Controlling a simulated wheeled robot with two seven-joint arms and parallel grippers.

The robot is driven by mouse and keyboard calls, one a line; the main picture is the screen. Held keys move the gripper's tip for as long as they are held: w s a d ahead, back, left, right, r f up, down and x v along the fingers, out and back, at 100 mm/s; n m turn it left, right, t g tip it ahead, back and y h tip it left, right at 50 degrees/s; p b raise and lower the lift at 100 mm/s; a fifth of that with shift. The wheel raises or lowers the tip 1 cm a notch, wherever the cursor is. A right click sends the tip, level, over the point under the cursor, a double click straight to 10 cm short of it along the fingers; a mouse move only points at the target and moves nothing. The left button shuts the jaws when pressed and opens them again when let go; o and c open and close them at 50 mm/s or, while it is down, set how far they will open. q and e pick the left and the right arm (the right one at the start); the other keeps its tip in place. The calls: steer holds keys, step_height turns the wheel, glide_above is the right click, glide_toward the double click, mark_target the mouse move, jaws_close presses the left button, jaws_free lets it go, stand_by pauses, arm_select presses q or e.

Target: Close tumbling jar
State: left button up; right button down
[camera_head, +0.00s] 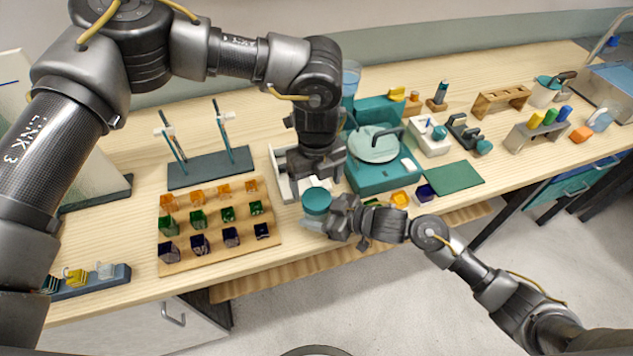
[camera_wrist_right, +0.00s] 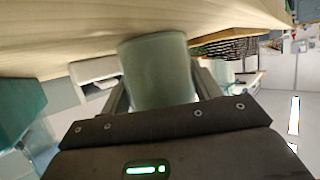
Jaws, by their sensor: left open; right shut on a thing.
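The tumbling jar shows in the head view as a round teal top (camera_head: 316,201) over a paler glassy part, near the table's front edge. My right gripper (camera_head: 338,217) is shut on it from the right. In the right wrist view a grey-green cylinder (camera_wrist_right: 157,70) sits between the two fingers. I cannot tell whether the teal top is a lid seated on the jar. My left gripper (camera_head: 316,172) points down, open, just behind the teal top and over a white tray (camera_head: 275,162). Its fingertips are partly hidden.
A wooden board (camera_head: 219,245) with rows of orange, green and dark blocks lies left of the jar. A teal machine (camera_head: 372,178) with a round lid stands behind right. A green mat (camera_head: 455,177) lies further right. The table's front edge is close below the jar.

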mark_target(316, 198)
arm_select(q)
step_height(316, 198, up, 3)
steer(key=n, duration=0.3)
steer(key=shift+r, duration=0.1)
steer(key=shift+f, duration=4.05)
steer(key=c, duration=1)
steer(key=m, duration=0.3)
steer(key=shift+c, duration=0.2)
